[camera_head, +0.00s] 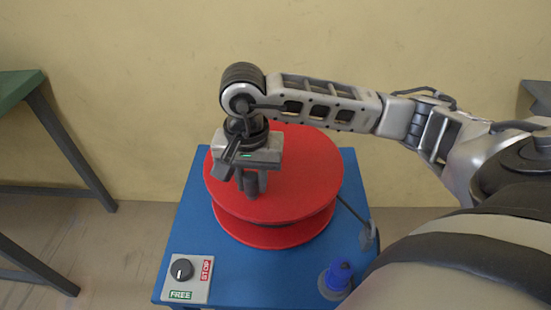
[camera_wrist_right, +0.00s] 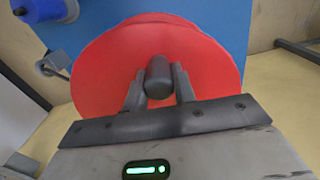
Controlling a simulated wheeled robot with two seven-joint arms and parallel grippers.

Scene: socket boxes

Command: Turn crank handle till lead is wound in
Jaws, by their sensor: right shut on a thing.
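A red cable reel (camera_head: 310,180) lies flat on a blue stand (camera_head: 185,240). A dark crank handle (camera_wrist_right: 158,78) stands up from the reel's top face. My right gripper (camera_head: 252,188) is shut on the handle, at the left side of the reel in the head view. In the right wrist view its two fingers (camera_wrist_right: 158,90) sit on either side of the handle. A black lead (camera_head: 352,212) leaves the reel at the right and runs to a grey part at the stand's right edge. My left gripper is not in view.
A knob panel (camera_head: 186,278) with FREE and STOP labels sits at the stand's front left corner, and a blue plug (camera_head: 339,275) at its front right. A green table (camera_head: 18,88) stands at the left. A plain wall is behind.

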